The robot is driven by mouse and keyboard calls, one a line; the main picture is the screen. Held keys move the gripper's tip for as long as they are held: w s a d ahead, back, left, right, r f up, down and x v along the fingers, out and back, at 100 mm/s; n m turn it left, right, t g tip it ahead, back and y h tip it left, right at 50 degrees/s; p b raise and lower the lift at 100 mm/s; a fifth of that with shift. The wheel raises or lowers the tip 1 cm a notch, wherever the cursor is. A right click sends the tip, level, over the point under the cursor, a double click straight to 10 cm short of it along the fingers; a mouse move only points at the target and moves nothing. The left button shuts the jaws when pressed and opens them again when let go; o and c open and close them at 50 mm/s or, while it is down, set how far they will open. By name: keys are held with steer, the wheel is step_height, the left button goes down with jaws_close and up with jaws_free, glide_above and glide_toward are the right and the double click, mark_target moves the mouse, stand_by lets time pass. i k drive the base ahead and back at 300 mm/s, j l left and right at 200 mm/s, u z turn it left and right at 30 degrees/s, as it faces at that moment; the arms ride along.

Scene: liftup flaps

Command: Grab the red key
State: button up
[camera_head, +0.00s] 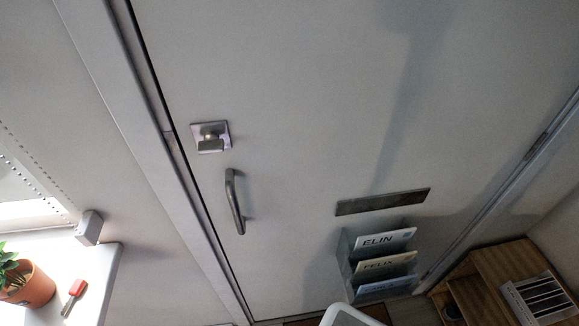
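The red key (76,289) lies on a white ledge (99,277) at the lower left. Its red head points up and right, and a grey shaft runs down and left from it. The key is apart from the potted plant beside it, with a clear strip of ledge around it. My gripper is not in view, so its state and distance from the key do not show.
A potted plant (30,287) stands left of the key. A large door with a lock knob (210,138), a handle (235,202) and a letter slot (382,201) fills the middle. A name-card rack (347,262) and wooden shelf (505,262) are at lower right.

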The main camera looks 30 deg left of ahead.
mark_target(77, 288)
steer(key=u, duration=2.8)
steer(key=l+u, duration=0.3)
steer(key=l, duration=0.25)
